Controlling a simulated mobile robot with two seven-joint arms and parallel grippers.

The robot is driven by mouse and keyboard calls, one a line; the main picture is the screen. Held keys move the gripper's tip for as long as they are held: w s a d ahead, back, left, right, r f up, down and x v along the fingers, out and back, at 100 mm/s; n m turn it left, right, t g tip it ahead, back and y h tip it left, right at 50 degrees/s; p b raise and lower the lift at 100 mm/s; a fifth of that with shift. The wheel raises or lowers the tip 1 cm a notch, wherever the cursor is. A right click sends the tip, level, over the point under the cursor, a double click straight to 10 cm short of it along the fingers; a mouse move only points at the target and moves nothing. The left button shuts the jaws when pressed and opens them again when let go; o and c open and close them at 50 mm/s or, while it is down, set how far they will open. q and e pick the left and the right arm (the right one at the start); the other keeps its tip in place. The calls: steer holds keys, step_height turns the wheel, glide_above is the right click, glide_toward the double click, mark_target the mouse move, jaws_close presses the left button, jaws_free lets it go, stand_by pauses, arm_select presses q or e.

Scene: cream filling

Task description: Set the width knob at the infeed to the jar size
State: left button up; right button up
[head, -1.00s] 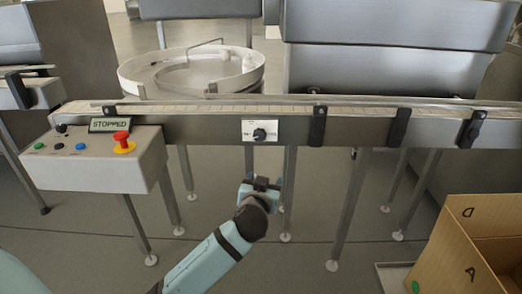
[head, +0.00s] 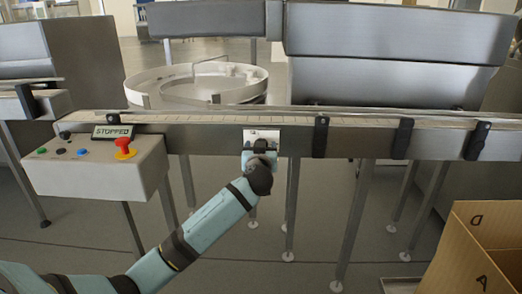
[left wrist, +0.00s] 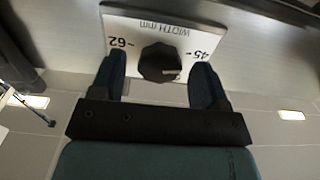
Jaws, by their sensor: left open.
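The width knob (left wrist: 160,63) is black and round, on a white plate (left wrist: 146,24) marked "WIDTH mm" with 62 at the left and 45 at the right in the left wrist view. A pale mark on the knob lies on its right side, toward the 45. My left gripper (left wrist: 163,85) is open, its two fingers just short of the knob and to either side of it. In the head view the left gripper (head: 260,150) covers most of the knob, and the plate (head: 262,134) shows above it. My right gripper is not in view.
The knob plate is on the side of the conveyor rail (head: 220,133). A control box (head: 95,170) with a red stop button (head: 124,145) and a "STOPPED" sign (head: 113,132) stands left. A cardboard box (head: 465,260) is at the lower right.

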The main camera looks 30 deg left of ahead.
arm_select(q)
steer(key=shift+w+a, duration=0.25)
steer(key=shift+w, duration=0.2)
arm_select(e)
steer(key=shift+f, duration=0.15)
arm_select(q)
steer(key=c, duration=0.9)
steer(key=m+p, duration=1.4)
steer(key=m, duration=0.2)
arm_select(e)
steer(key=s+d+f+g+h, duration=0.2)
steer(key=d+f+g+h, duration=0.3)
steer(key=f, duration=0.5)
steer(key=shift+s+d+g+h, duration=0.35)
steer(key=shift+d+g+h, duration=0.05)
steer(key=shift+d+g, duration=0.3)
arm_select(q)
steer(key=shift+m, duration=0.4)
